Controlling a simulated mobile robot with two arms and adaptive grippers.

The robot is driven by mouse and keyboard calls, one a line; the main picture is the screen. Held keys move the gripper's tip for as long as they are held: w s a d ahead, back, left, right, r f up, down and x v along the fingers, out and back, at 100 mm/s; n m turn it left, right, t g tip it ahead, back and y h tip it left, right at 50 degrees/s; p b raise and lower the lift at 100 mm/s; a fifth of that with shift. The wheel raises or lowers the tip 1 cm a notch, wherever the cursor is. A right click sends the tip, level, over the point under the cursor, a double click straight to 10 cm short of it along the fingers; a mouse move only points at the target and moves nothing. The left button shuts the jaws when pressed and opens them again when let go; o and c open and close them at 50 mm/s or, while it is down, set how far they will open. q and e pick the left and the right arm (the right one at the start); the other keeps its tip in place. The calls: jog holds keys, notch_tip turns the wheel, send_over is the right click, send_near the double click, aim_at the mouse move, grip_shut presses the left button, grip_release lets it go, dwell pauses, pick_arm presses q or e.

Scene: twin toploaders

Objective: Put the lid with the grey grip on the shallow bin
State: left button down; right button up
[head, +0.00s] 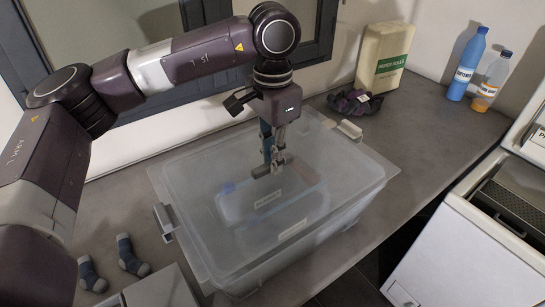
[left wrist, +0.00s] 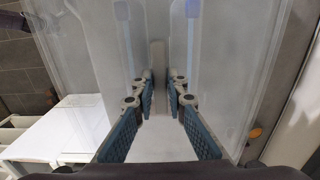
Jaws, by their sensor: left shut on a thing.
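A clear lid (head: 180,175) spreads over a translucent bin (head: 315,228), its left edge sticking out past the bin wall. I cannot tell whether it rests on the rim or hangs just above. My left gripper (head: 275,164) points down over the middle of the lid and is shut on its grey grip (head: 261,171). In the left wrist view the fingers (left wrist: 159,95) close around the grip bar (left wrist: 158,58). A labelled box with blue parts (head: 262,203) shows blurred inside the bin. Only this bin is clearly seen, so its depth cannot be compared. My right gripper is out of view.
A paper rolls pack (head: 383,57), a dark scrunched cloth (head: 354,102), a blue bottle (head: 466,63) and an orange-based bottle (head: 491,82) stand behind. Socks (head: 130,255) lie at front left. A white appliance (head: 465,255) is at right. The counter right of the bin is clear.

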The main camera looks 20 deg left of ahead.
pick_arm(q)
jog(key=shift+f+b, duration=0.8)
jog(key=shift+f, duration=0.15)
jog(key=c, duration=1.8)
grip_release()
jog(key=shift+c, duration=0.2)
jog(key=shift+r, duration=0.15)
notch_tip(320, 180, up, 12)
